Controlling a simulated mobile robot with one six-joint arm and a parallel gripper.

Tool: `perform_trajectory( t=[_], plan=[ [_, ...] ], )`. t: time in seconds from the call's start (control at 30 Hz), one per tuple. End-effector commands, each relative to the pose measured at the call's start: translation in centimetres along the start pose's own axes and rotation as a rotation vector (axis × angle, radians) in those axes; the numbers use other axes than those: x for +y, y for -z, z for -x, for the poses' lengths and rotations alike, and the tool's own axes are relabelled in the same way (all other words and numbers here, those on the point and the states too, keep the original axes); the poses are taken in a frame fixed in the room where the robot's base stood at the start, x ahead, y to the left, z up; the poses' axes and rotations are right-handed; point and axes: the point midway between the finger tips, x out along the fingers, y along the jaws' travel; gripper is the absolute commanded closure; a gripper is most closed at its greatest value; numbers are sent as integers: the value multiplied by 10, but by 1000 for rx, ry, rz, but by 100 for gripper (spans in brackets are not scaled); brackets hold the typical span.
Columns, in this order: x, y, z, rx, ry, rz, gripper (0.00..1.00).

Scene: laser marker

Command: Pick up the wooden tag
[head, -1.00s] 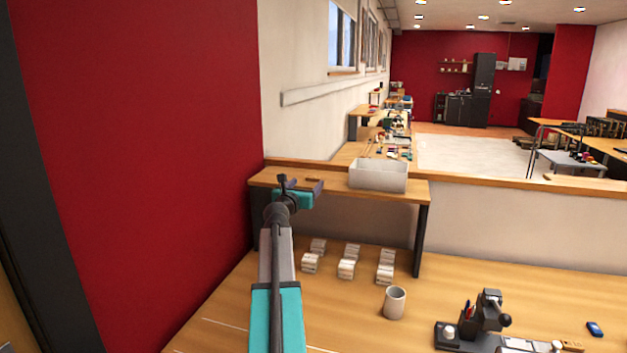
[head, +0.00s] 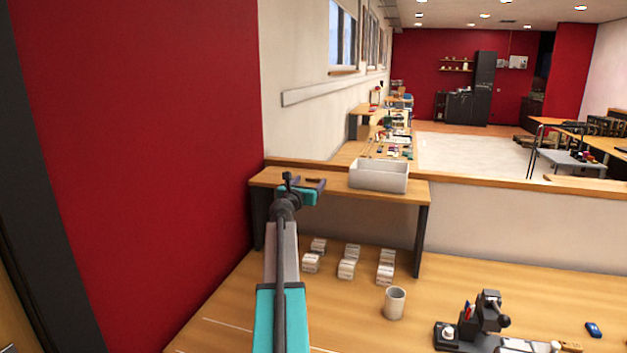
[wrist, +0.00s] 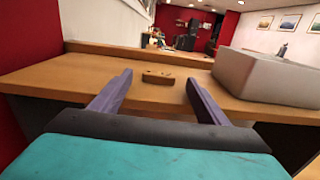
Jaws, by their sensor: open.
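The wooden tag (wrist: 158,78) is a small flat brown piece with dark marks. In the wrist view it lies on the raised wooden shelf (wrist: 62,76), between and beyond the two fingertips. My gripper (wrist: 157,80) is open and empty, its two purple-grey fingers apart and pointing toward the tag without touching it. In the head view my gripper (head: 305,183) is over the left part of the shelf. The tag is hard to make out there beside the fingers.
A white open bin (head: 379,176) stands on the shelf, right of my gripper. A red wall (head: 140,150) rises close on the left. Below, on the bench, are several white stacked blocks (head: 347,268), a white cup (head: 395,303) and a dark device (head: 484,318).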

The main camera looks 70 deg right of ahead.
Motion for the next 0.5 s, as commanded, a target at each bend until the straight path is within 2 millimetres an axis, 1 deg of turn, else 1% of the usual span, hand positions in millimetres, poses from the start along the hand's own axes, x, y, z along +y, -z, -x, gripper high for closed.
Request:
perform_trajectory(
  t=[0.03,0.2,0.33,0.5],
  plan=[
    [1,-1,-7,1,1,0,31],
    [1,-1,-21,0,0,0,31],
    [1,-1,-26,0,0,0,31],
    [0,0,-27,0,0,0,31]
  ],
)
